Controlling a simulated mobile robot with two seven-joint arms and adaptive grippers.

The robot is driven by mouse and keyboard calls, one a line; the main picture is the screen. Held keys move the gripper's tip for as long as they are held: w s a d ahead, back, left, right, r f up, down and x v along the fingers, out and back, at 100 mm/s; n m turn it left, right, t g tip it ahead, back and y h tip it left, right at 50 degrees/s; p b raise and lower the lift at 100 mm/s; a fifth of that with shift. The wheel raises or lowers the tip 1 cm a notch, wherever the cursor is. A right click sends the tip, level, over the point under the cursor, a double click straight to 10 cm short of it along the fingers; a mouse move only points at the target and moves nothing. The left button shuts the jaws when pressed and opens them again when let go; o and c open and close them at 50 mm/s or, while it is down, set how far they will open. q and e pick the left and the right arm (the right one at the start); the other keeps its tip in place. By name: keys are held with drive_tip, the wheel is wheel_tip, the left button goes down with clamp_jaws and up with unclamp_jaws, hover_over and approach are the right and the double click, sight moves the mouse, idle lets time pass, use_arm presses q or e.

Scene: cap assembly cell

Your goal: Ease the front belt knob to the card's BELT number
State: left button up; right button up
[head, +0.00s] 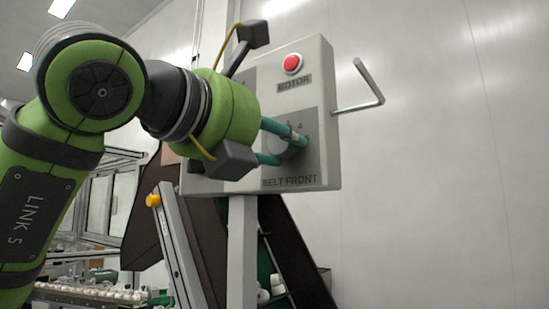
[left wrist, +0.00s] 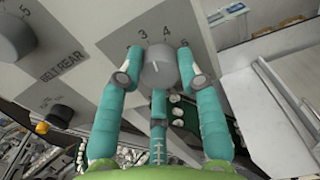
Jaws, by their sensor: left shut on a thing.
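The front belt knob (head: 279,147) is a grey round knob on the lower right of the control box, above the words BELT FRONT. My left gripper (head: 288,148) has its teal fingers around it. In the left wrist view, the knob (left wrist: 160,68) sits between the fingertips of my left gripper (left wrist: 160,72), with a third finger below. A pale pointer mark on the knob's face slants to the upper left, roughly toward the 3. The digits 3 and 4 show above it, and another digit at the right is partly covered. I cannot make out a card. My right gripper is not in view.
A red MOTOR button (head: 292,64) is above the knob. A bent metal rod (head: 362,95) sticks out from the box's right side. The rear belt knob (left wrist: 14,38) is beside the front one. White caps (head: 276,285) lie below.

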use_arm(q)
drive_tip(key=shift+d+f+n+b, duration=0.1)
drive_tip(key=shift+f+n+b, duration=0.15)
drive_tip(key=shift+n, duration=0.3)
drive_tip(key=shift+d+f+n+b, duration=0.1)
drive_tip(key=shift+n+b, duration=0.25)
drive_tip(key=shift+n, duration=0.2)
drive_tip(key=o, duration=1)
drive_tip(key=shift+o, duration=0.7)
drive_tip(key=shift+w+r, duration=0.1)
drive_tip(key=shift+r, duration=0.05)
drive_tip(key=shift+a, duration=0.1)
drive_tip(key=shift+a, duration=0.1)
drive_tip(key=v, duration=1.2)
